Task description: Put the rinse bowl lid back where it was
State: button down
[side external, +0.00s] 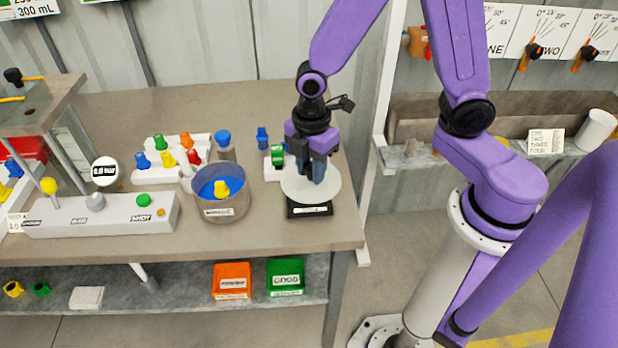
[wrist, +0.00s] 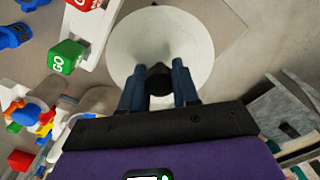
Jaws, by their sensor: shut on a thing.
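The rinse bowl lid (side external: 300,190) is a round white disc with a dark knob (wrist: 158,76) at its centre. My gripper (side external: 315,172) is shut on the knob, its fingers on either side of it in the wrist view (wrist: 158,88). The lid lies roughly level over a black labelled base (side external: 308,210) near the bench's right end. I cannot tell whether the lid touches the base. The grey rinse bowl (side external: 222,208) stands uncovered to the left, with blue inside and a yellow piece (side external: 221,188) in it.
A green GO block (side external: 277,155) stands close behind the lid; it also shows in the wrist view (wrist: 66,57). A rack of coloured pieces (side external: 172,172) and a panel with a green button (side external: 100,215) are farther left. The bench's right edge (side external: 355,225) is near.

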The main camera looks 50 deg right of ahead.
aim_at(309, 178)
jog(key=shift+w+f, duration=0.2)
jog(key=shift+f, duration=1.65)
jog(key=shift+f, duration=0.6)
jog(key=c, duration=0.8)
grip_release()
notch_tip(309, 178, up, 13)
jog(key=shift+r, duration=0.15)
jog(key=s+d+m, duration=0.1)
jog(key=s+d, duration=0.1)
jog(key=s, duration=0.4)
jog(key=s+d+r+m, duration=0.1)
jog(key=s+d+m, duration=0.1)
jog(key=s, duration=0.3)
jog(key=s+d+r+m, duration=0.1)
jog(key=s+d+m, duration=0.1)
jog(key=s, duration=0.4)
jog(key=shift+s+r, duration=0.1)
jog(key=shift+s, duration=0.2)
